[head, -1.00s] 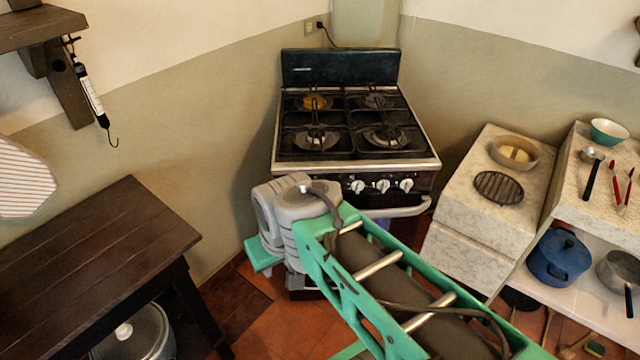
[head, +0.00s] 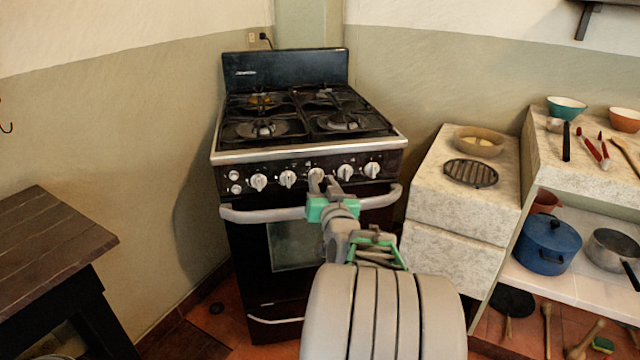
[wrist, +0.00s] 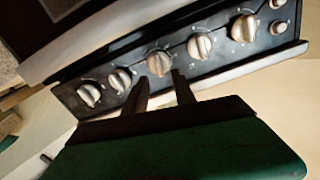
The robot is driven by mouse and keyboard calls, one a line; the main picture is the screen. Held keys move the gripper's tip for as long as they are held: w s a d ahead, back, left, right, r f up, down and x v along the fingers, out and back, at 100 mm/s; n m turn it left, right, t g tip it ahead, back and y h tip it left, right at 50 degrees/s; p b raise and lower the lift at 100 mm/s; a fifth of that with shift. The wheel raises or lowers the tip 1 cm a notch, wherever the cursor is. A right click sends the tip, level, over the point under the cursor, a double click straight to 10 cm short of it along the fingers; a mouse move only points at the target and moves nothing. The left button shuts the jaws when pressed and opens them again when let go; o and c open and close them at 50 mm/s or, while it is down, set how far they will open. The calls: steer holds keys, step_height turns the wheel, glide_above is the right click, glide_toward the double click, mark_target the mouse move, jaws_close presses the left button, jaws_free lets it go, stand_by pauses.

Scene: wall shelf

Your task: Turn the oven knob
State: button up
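The oven (head: 250,250) is a black stove with a row of several white knobs below its cooktop. The middle knob (wrist: 160,63) lies just beyond my fingertips in the wrist view; in the head view it is partly hidden behind my gripper. My gripper (head: 323,182) is at the knob panel, in front of the middle of the row. In the wrist view, its two dark fingers (wrist: 160,76) are apart, roughly in line with either side of the middle knob. I cannot tell whether they touch it. The oven door is shut.
The oven's handle bar (head: 265,214) runs across the front just below the knobs, close to my gripper. A stone counter (head: 455,205) stands right of the oven, with a blue pot (head: 552,246) on a shelf beyond it. A dark wooden table (head: 50,235) stands at left.

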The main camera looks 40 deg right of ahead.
mark_target(317, 175)
steer(key=shift+x, duration=1.35)
steer(key=shift+c, duration=0.5)
jaws_close()
